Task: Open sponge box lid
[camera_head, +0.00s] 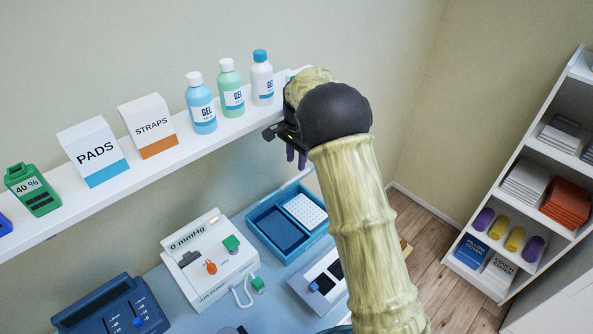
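A blue box (264,244) with two compartments stands on the pale blue surface below the wall shelf. It may be the sponge box, but I see no label on it. Its left compartment is dark blue; a white dotted piece shows in the right one. A pale strip runs along its back edge; I cannot tell whether this is a raised lid. My gripper (291,150) is above and behind the box, near the shelf's right end, apart from the box. My wrist and forearm hide most of it, so its opening is unclear.
The white shelf (160,175) holds several gel bottles (201,115), a PADS box (94,153) and a STRAPS box (148,128). An air pump unit (212,262) is left of the blue box; a white device (318,283) is in front. A storage rack (497,225) stands right.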

